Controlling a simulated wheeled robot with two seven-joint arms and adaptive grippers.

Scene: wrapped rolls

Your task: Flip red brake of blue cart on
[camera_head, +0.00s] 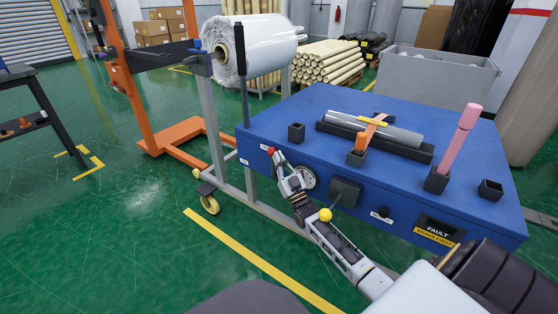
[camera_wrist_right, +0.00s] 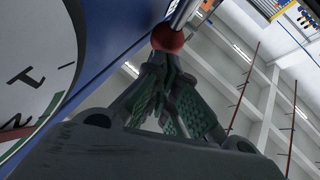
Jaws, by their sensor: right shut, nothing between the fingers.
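The blue cart (camera_head: 280,130) has a broad blue top and a front panel. A small red ball knob (camera_head: 271,151), which I take for the brake, stands out at the left of the front panel. In the right wrist view the red ball (camera_wrist_right: 167,38) sits on a metal rod just beyond my fingertips. My right gripper (camera_head: 277,159) is shut and empty, its tips right at the knob. In the wrist view the right gripper (camera_wrist_right: 166,62) looks touching or nearly touching the ball; I cannot tell which. My left gripper is not in view.
A round gauge (camera_head: 307,177) sits close beside my right gripper. A yellow ball knob (camera_head: 325,214) shows by my forearm. A panel (camera_head: 440,229) reads FAULT. A roll (camera_head: 392,131) lies on the cart, with a pink post (camera_head: 466,130) to its right. Green floor is open at left.

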